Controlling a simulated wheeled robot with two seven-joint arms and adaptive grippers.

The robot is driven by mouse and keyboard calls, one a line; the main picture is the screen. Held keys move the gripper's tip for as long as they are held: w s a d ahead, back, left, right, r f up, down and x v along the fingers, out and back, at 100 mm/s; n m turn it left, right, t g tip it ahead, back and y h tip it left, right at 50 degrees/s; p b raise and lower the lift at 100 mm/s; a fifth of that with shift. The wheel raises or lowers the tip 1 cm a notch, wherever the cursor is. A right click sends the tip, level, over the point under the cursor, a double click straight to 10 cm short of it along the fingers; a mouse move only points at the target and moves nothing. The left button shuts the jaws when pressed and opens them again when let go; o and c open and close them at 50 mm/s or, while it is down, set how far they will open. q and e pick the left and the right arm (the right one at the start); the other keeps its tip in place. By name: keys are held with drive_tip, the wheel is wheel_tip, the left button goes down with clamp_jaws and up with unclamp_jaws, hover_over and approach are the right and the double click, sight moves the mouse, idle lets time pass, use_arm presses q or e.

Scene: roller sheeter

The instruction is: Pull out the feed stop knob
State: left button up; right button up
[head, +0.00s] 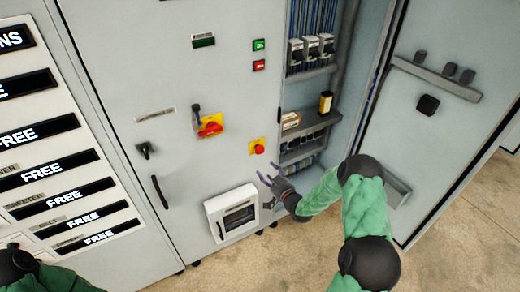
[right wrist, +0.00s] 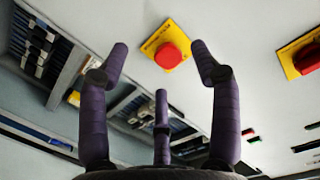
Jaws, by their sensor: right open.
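The feed stop knob appears to be the red mushroom knob (head: 259,149) on a yellow plate, low on the grey cabinet front; its label is too small to read. It also shows in the right wrist view as a round red knob (right wrist: 168,55). My right gripper (head: 268,173) is open and empty, just below and slightly right of the knob in the head view. In the right wrist view its purple fingers are spread, with the knob between the two outer fingertips and beyond them, apparently untouched. Only part of my left arm shows at the lower left; its gripper is out of view.
A red rotary switch (head: 210,126) on a yellow plate sits up and left of the knob. Green (head: 259,45) and red (head: 259,65) buttons are above. A white framed box (head: 212,211) juts out below. An open cabinet bay with a shelf (head: 318,121) lies right, beside an open door (head: 440,130).

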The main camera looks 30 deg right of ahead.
sight(261, 151)
drive_tip(key=shift+t, duration=0.6)
drive_tip(key=w+r, duration=0.1)
drive_tip(key=w, duration=0.2)
drive_tip(key=w+d+r+b, duration=0.1)
drive_tip(key=w, duration=0.3)
drive_tip(key=w+r, duration=0.1)
drive_tip(key=w, duration=0.3)
drive_tip(key=shift+w+d+b, duration=0.1)
drive_tip(key=shift+d+b, duration=0.3)
drive_tip(key=shift+c, duration=0.3)
